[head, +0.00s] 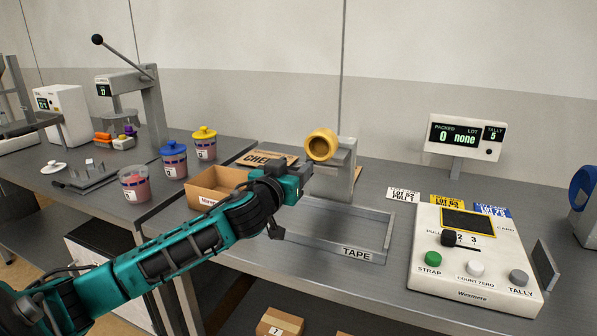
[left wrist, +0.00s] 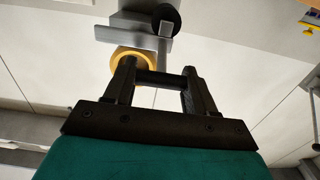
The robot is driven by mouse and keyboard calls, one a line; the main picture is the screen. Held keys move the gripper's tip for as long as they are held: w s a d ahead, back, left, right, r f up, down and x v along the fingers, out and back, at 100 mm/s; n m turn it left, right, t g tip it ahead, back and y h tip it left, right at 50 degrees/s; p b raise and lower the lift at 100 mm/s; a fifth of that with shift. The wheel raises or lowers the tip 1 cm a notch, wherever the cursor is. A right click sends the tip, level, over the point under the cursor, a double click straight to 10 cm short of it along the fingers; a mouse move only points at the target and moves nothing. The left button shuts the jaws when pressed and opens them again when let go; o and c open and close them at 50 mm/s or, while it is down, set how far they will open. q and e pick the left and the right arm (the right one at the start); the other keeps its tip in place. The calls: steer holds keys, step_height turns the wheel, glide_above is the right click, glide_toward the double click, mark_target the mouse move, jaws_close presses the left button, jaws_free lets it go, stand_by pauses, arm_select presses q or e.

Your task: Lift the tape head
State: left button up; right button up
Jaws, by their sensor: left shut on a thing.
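The tape head (head: 343,157) is a grey arm and post with a yellow tape roll (head: 321,146), behind the frame marked TAPE (head: 372,258). My left gripper (head: 303,172) is at its near left side, just below the roll. In the left wrist view, the gripper (left wrist: 160,78) has its two fingers on either side of a dark bar (left wrist: 158,77), and it is shut on that bar. The yellow roll (left wrist: 132,56) and grey tape head metal (left wrist: 135,27) show just beyond the fingers. How the bar joins the tape head is hidden. My right gripper is not in view.
An open cardboard box (head: 205,190) stands left of the tape frame, partly behind my left arm. A control panel (head: 470,265) with buttons is at the right. Lidded tubs (head: 172,163) and a lever press (head: 150,105) stand on the left bench. A display (head: 465,136) stands behind.

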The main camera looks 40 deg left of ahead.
arm_select(q)
steer(key=shift+r, duration=0.4)
steer(key=o, duration=1.2)
steer(key=shift+o, duration=1.1)
steer(key=shift+f, duration=0.15)
steer(key=shift+s, duration=0.1)
steer(key=shift+s+d+f, duration=0.1)
steer(key=shift+s, duration=0.15)
steer(key=b+v, duration=0.1)
steer(key=v, duration=1.1)
steer(key=shift+s, duration=0.15)
